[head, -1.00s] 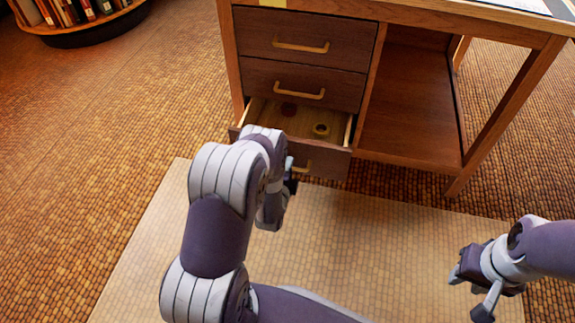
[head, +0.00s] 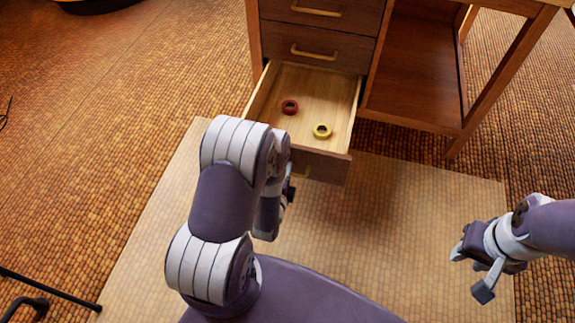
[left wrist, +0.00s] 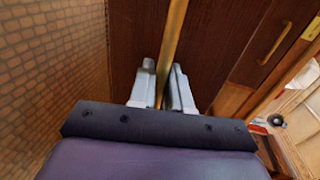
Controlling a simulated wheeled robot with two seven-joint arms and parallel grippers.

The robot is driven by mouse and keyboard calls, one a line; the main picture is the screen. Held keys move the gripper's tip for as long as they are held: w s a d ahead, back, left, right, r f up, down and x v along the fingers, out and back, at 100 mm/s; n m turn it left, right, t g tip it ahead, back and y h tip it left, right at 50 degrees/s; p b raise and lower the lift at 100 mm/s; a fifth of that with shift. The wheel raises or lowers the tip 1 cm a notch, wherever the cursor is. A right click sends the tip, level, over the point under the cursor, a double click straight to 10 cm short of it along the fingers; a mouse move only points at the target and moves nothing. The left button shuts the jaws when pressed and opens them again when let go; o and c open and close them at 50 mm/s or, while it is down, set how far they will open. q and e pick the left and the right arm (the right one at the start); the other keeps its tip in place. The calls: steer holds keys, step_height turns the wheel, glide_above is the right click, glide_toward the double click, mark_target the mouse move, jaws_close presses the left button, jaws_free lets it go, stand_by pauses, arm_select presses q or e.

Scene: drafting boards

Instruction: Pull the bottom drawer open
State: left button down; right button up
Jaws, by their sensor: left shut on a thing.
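The bottom drawer (head: 326,88) of the wooden desk stands pulled well out, its pale inside showing. A dark red ring (head: 290,107) and a yellow ring (head: 322,131) lie on its floor. My left gripper (head: 289,190) is at the drawer front, partly hidden behind my arm. In the left wrist view, the fingers of my left gripper (left wrist: 161,90) are shut on the bottom drawer's brass handle (left wrist: 172,50), one on each side. My right gripper (head: 468,272) hangs at the right, away from the desk, its fingers spread apart and empty.
Two closed drawers with brass handles, the middle one (head: 340,51) among them, are above the open drawer. An open shelf (head: 415,85) is to their right. A pale mat (head: 390,210) covers the floor in front. A black metal frame (head: 50,288) stands at lower left.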

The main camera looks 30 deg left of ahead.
arm_select(q)
steer(key=shift+s, duration=0.25)
steer(key=c, duration=1.3)
jaws_free()
steer(key=shift+o, duration=0.2)
steer(key=p+v, duration=0.4)
steer(key=v, duration=0.8)
steer(key=shift+s+p, duration=0.35)
steer(key=shift+p, duration=0.05)
